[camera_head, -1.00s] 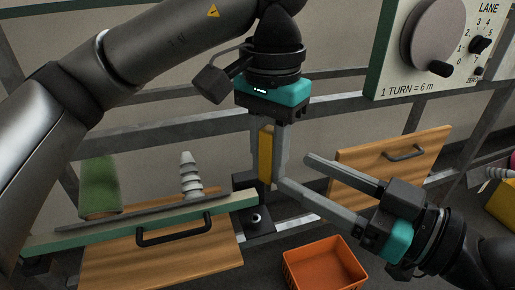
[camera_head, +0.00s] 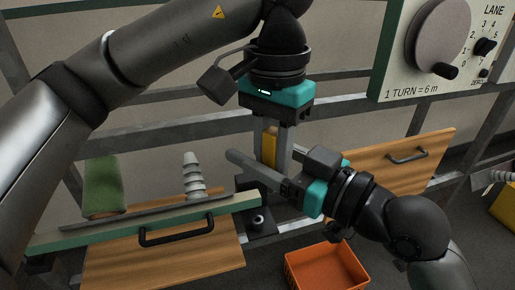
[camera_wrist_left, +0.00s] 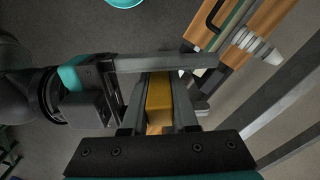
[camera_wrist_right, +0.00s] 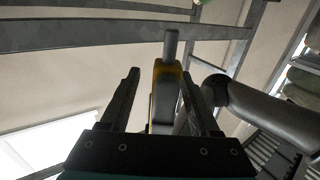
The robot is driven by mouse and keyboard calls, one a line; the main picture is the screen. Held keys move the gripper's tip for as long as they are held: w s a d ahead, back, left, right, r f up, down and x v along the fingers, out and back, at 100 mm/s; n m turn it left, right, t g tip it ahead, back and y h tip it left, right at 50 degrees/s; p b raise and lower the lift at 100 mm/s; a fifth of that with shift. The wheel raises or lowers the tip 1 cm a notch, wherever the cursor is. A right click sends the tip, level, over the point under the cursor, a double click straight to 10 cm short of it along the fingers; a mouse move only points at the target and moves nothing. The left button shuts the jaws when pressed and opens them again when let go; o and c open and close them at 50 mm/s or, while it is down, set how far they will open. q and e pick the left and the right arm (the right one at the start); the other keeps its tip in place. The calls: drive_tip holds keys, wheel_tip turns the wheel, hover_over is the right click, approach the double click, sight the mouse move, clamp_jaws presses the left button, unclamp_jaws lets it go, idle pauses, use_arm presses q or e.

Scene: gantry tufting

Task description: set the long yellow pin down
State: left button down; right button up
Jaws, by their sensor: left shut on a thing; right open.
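The long yellow pin (camera_head: 270,145) hangs upright between the fingers of my left gripper (camera_head: 269,153), which is shut on it. It also shows between the left jaws in the left wrist view (camera_wrist_left: 158,98). My right gripper (camera_head: 240,164) is open. Its fingers reach leftward across the lower part of the pin and hide its lower end in the head view. In the right wrist view, the pin's yellow edge (camera_wrist_right: 157,72) shows between the spread right fingers, mostly covered by a left finger. I cannot tell whether the right fingers touch it.
An orange bin (camera_head: 325,268) stands below. Another wooden panel (camera_head: 425,155) and a dial box (camera_head: 440,50) are right.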

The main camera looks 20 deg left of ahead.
clamp_jaws()
use_arm(q)
drive_tip(key=c, duration=0.6)
unclamp_jaws()
drive_tip(key=shift+a, duration=0.1)
use_arm(e)
drive_tip(key=shift+w+d, duration=0.15)
drive_tip(key=shift+w, duration=0.05)
